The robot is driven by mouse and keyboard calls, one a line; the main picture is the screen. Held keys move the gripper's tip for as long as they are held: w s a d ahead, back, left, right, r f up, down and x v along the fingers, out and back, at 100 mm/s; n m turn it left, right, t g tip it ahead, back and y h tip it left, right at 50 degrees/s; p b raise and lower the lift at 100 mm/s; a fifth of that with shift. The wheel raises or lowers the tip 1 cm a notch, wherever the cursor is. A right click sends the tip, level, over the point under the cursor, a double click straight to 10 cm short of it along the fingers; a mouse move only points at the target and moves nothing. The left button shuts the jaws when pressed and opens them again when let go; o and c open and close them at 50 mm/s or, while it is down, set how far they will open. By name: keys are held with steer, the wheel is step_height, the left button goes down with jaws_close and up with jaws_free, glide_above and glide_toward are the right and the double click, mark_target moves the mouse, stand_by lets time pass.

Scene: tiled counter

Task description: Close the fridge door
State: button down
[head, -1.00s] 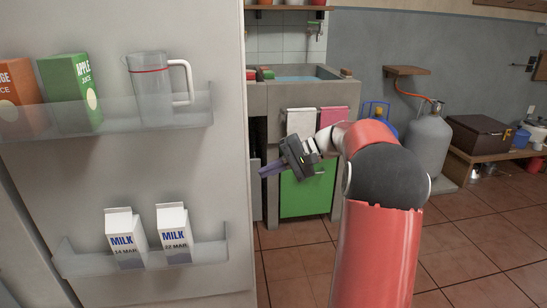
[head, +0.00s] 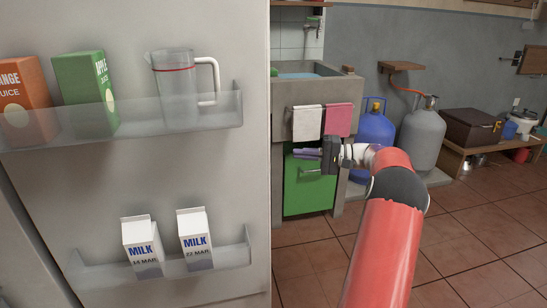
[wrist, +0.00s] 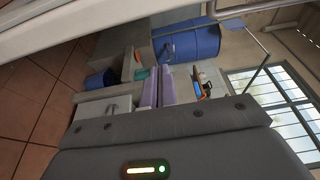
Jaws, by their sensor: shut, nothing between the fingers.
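The fridge door (head: 195,120) stands open and fills the left of the head view, its inner side facing me. Its upper shelf holds an orange juice carton (head: 24,95), a green apple juice carton (head: 86,93) and a clear jug (head: 178,90). Its lower shelf holds two milk cartons (head: 142,246). My gripper (head: 308,154) is shut and empty, to the right of the door's edge, with its fingers pointing left. In the wrist view the two purple fingers (wrist: 157,89) lie side by side. A pale panel edge crosses the top left there; I cannot tell if it is the door.
A concrete sink counter (head: 320,95) with white and pink towels and a green cabinet door (head: 309,185) stands behind my gripper. Blue and grey gas cylinders (head: 422,137) stand right of it. A low bench (head: 480,150) is at the right. The tiled floor (head: 455,250) at the right is clear.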

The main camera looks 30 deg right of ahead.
steer(key=x, duration=1)
steer(key=s, duration=0.4)
steer(key=shift+a+p, duration=0.3)
steer(key=shift+p, duration=0.1)
steer(key=shift+s, duration=0.1)
